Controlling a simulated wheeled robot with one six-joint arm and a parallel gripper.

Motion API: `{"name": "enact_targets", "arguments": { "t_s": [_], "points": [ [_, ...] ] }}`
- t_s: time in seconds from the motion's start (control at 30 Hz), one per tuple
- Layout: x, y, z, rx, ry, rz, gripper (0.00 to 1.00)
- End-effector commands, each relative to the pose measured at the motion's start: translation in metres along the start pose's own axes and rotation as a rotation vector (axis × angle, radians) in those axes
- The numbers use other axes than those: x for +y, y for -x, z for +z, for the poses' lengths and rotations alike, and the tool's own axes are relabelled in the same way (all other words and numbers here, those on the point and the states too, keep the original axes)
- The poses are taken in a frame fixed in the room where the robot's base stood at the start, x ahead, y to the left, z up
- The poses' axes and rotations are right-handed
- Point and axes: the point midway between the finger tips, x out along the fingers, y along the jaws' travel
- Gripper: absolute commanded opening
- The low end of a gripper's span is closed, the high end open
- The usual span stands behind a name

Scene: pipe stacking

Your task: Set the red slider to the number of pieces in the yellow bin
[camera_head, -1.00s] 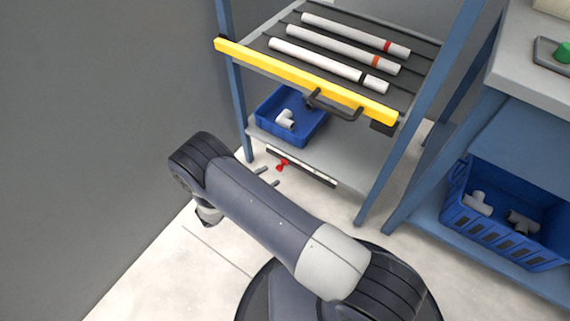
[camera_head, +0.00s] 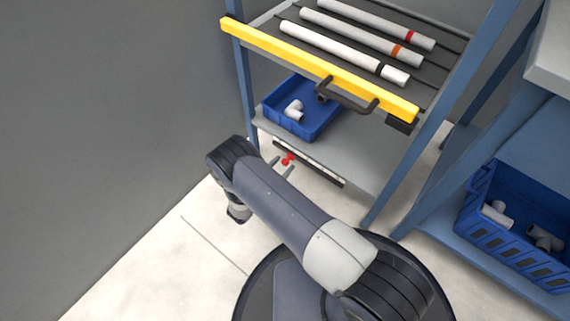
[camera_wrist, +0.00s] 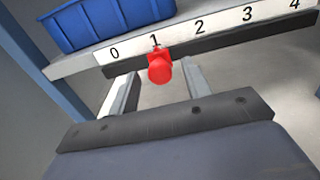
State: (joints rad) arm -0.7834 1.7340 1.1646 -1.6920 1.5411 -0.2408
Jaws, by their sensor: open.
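The red slider (camera_head: 288,159) sits on a white numbered scale (camera_head: 313,167) along the front edge of the lower shelf. In the wrist view the red slider (camera_wrist: 159,68) stands just under the 1 of a scale marked 0 to 4. My gripper (camera_wrist: 160,78) is open, with one finger on each side of the slider in that view. I cannot tell whether the fingers touch it. In the head view the fingertips of my gripper (camera_head: 280,166) are close to the slider. No yellow bin is in view.
A blue bin (camera_head: 318,122) with a white pipe fitting (camera_head: 294,111) stands on the lower shelf. Above it is a rack with a yellow front bar (camera_head: 300,62), a dark handle and 3 white pipes. Another blue bin (camera_head: 510,240) with white fittings is at right. A grey wall stands left.

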Motion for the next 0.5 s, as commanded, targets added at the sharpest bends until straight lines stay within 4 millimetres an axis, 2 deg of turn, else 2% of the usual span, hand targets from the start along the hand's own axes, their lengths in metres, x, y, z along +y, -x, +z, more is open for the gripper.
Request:
{"name": "enact_targets", "arguments": {
  "t_s": [0.1,0.2,0.5],
  "points": [
    [0.000,-0.014,-0.002,0.001,0.000,-0.002,0.46],
    [0.000,-0.020,-0.001,0.000,0.000,0.000,0.46],
    [0.000,-0.022,0.000,0.000,0.000,0.000,0.46]
  ]
}}
